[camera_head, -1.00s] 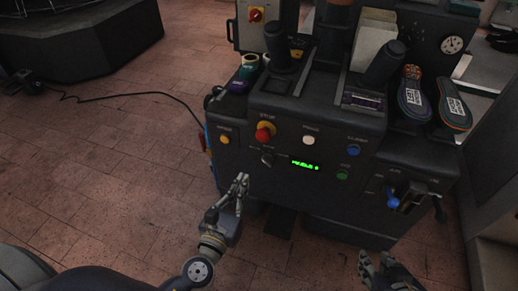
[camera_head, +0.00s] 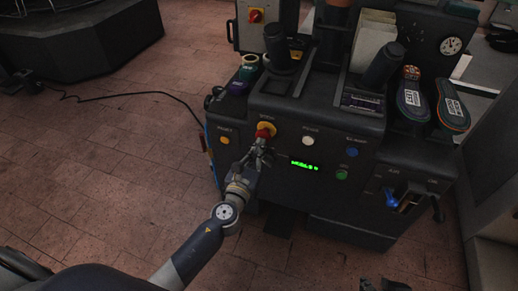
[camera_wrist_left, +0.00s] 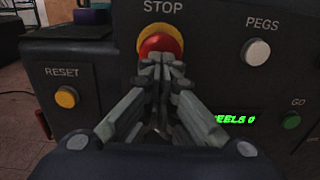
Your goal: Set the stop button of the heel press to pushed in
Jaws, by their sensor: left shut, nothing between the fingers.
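The heel press (camera_head: 320,195) is a dark machine with a control panel on its front. Its stop button (camera_head: 265,130) is a red mushroom head on a yellow ring, under the word STOP. In the left wrist view the stop button (camera_wrist_left: 161,43) is straight ahead, its lower part hidden by my fingers. My left gripper (camera_head: 264,142) is shut and empty, with its fingertips at the lower edge of the red head. In the left wrist view the left gripper (camera_wrist_left: 161,62) overlaps the button; I cannot tell whether it touches. My right gripper (camera_head: 382,286) barely shows at the bottom edge, too cut off to read.
A yellow reset button (camera_head: 225,141), white pegs button (camera_head: 308,141), blue button (camera_head: 352,152) and green go button (camera_head: 342,174) surround the green display (camera_head: 305,165). Two shoe soles (camera_head: 411,106) rest at the right.

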